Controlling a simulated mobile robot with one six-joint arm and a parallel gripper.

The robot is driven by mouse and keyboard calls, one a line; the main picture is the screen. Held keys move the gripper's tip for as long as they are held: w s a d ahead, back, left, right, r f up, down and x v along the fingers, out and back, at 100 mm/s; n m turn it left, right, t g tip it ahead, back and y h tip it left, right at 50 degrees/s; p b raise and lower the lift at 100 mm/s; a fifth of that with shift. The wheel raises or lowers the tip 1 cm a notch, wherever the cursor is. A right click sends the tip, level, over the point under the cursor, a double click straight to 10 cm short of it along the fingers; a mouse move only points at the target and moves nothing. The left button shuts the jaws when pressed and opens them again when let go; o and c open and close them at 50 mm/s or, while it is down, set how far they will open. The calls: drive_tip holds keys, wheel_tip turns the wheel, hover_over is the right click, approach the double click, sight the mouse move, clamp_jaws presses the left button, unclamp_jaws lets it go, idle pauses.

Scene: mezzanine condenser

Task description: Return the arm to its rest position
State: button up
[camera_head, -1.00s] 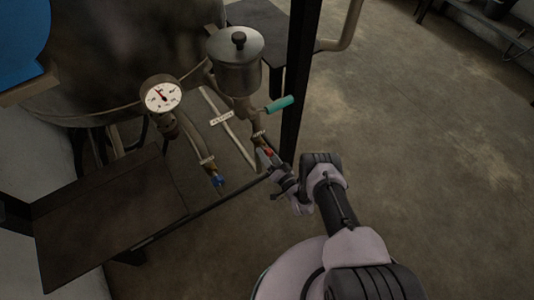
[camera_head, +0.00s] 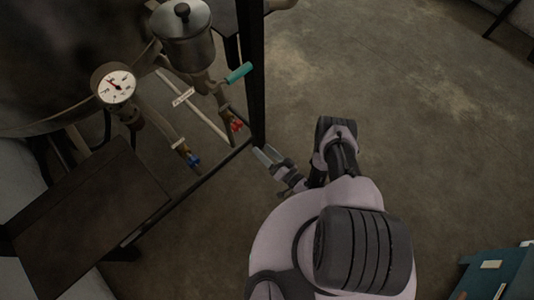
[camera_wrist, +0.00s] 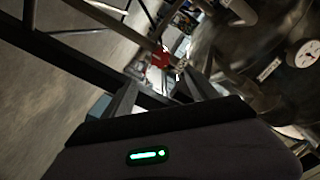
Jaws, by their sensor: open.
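My gripper (camera_head: 265,156) is open and empty in the head view. It is just right of the dark frame rail, below and to the right of a red valve handle (camera_head: 236,126), and apart from it.
A dark post (camera_head: 251,70) and a low dark shelf (camera_head: 85,215) stand left of my arm. Nearby are a pressure gauge (camera_head: 117,87), a metal pot (camera_head: 182,35), a teal lever (camera_head: 239,72) and a blue valve handle (camera_head: 193,160). Floor (camera_head: 430,130) is clear at right; a teal box (camera_head: 495,272) is lower right.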

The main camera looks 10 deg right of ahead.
drive_tip(key=shift+v, duration=0.85)
drive_tip(key=shift+w, duration=0.1)
